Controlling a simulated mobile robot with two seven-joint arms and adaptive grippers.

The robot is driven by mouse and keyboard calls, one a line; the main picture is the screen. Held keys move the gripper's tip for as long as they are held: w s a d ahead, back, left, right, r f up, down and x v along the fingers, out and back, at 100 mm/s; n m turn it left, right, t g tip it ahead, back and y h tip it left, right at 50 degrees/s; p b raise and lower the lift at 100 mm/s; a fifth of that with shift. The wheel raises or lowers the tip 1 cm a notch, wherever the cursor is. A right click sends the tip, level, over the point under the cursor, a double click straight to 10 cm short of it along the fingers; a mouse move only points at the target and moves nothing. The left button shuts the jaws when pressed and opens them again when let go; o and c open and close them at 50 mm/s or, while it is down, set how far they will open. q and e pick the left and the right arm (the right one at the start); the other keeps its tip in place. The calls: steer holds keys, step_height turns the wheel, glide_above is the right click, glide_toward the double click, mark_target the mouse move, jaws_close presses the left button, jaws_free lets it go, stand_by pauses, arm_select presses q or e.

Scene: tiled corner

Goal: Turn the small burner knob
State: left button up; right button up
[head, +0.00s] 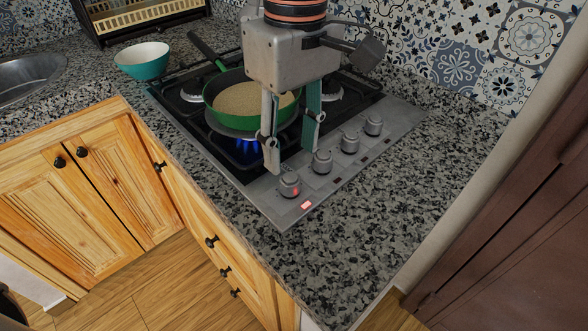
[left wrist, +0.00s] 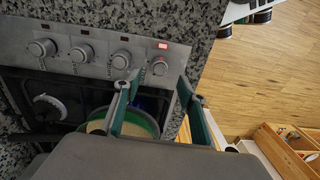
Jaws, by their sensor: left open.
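A row of several grey burner knobs runs along the steel hob's control strip. The end knob (head: 289,184) has a red mark and sits by a lit red indicator; it also shows in the left wrist view (left wrist: 160,65). The second knob (head: 322,162), third knob (head: 350,142) and fourth knob (head: 373,125) follow toward the back right. My left gripper (head: 291,158) is open and empty above the strip, near the end and second knobs. In the left wrist view the end knob appears between its fingertips. My right gripper is not in view.
A green frying pan (head: 224,90) with tan contents stands on a burner with a blue flame (head: 240,152), close behind the left gripper. A teal bowl (head: 143,62) stands on the granite counter (head: 420,180). The counter right of the hob is clear.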

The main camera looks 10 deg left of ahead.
mark_target(291, 177)
arm_select(q)
step_height(291, 177, down, 7)
steer(key=shift+a+r+b, duration=0.1)
steer(key=shift+r+b, duration=0.1)
steer(key=shift+b, duration=0.35)
steer(key=c, duration=1.1)
